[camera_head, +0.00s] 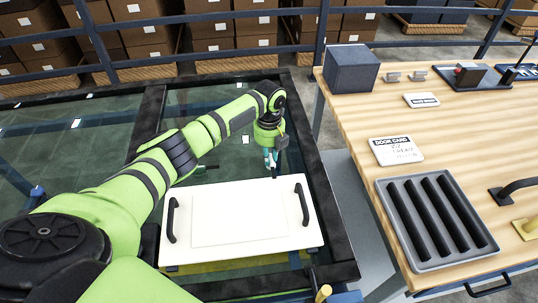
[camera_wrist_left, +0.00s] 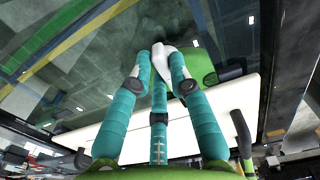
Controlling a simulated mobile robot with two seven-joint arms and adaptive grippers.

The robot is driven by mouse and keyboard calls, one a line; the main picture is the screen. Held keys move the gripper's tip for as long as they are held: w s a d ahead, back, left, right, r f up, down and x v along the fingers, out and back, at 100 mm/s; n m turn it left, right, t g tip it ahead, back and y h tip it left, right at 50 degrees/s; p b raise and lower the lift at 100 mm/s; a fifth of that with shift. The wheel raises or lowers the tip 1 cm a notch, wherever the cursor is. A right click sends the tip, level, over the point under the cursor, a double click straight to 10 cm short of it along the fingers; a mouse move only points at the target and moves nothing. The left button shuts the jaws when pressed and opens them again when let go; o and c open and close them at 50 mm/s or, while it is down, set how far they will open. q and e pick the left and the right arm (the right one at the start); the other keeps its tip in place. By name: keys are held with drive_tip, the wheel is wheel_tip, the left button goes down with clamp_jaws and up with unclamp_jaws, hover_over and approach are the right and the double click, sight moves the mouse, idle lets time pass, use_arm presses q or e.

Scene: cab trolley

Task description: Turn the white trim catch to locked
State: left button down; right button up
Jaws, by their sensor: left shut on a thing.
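My left gripper (camera_head: 271,165) points down at the far edge of a white trim panel (camera_head: 290,236). In the left wrist view its teal fingers (camera_wrist_left: 160,68) are shut on the white trim catch (camera_wrist_left: 161,56), a small white piece between the fingertips. The fingers cover part of the catch, so I cannot tell how far it is turned. In the head view the gripper hides the catch. The panel has a black handle on its left (camera_head: 172,220) and one on its right (camera_head: 301,204). My right gripper is not in view.
A dark frame with glass panes (camera_head: 60,150) surrounds the panel. At right, a wooden table (camera_head: 455,125) carries a grey ribbed tray (camera_head: 400,215), a door card sign (camera_head: 396,150) and a dark box (camera_head: 350,70). Railings and shelved cartons stand behind.

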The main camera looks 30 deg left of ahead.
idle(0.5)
use_arm(q)
drive_tip(key=c, duration=1.1)
unclamp_jaws()
drive_tip(key=shift+c, duration=0.2)
wheel_tip(320, 180, up, 12)
